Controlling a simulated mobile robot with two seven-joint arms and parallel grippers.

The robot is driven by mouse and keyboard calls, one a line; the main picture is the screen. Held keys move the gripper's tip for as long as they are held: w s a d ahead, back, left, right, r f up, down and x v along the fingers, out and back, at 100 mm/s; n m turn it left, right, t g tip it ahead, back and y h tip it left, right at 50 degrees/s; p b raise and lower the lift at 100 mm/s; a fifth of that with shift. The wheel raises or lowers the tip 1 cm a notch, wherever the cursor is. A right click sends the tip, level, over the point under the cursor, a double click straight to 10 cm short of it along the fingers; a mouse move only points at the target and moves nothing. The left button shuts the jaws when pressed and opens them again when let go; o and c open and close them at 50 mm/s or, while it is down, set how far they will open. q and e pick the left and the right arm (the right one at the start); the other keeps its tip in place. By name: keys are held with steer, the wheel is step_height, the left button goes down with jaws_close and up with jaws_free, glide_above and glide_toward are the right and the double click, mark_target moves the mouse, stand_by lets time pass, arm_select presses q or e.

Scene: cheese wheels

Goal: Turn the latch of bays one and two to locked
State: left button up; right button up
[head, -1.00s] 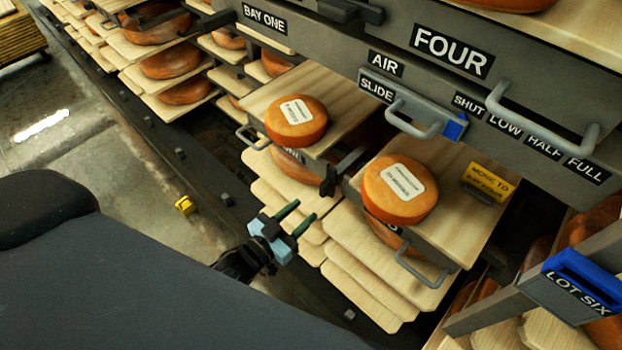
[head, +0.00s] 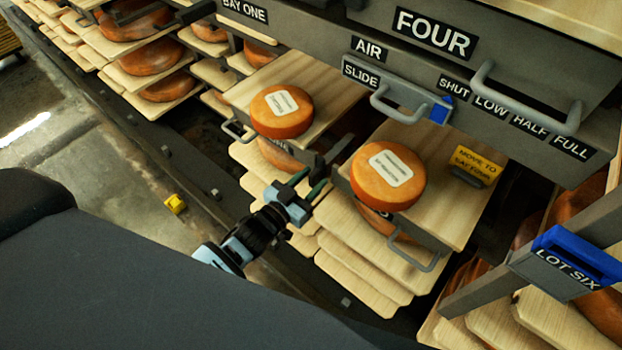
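A small dark latch (head: 319,168) sits at the front right corner of the pulled-out board in bay one, near a grey bar. Its exact turn position is hard to make out. My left gripper (head: 308,184) is just in front of it, with its two dark green fingers apart and the latch close to their tips. I cannot tell whether they touch it. I cannot make out a second latch. My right gripper is not in view.
Orange cheese wheels rest on pulled-out boards, one at the left (head: 281,111) and one at the right (head: 387,176). A yellow card (head: 475,164) stands on the right board. A grey slide handle (head: 400,104) and a blue "LOT SIX" holder (head: 566,262) are to the right.

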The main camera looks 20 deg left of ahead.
arm_select(q)
steer(key=shift+w, duration=0.2)
jaws_close()
steer(key=shift+m, duration=0.4)
steer(key=m, duration=0.3)
steer(key=shift+d+m, duration=0.15)
steer(key=shift+m, duration=0.15)
steer(key=m, duration=0.4)
steer(key=shift+s+f+m, duration=0.1)
steer(key=shift+m, duration=0.2)
steer(key=m+b, duration=0.1)
steer(key=m, duration=0.2)
steer(key=shift+d+f+m, duration=0.1)
steer(key=shift+m, duration=0.2)
steer(key=m+b, duration=0.1)
steer(key=m, duration=0.4)
steer(key=shift+f+b, duration=0.1)
steer(key=shift+b, duration=0.2)
steer(key=shift+m, duration=0.3)
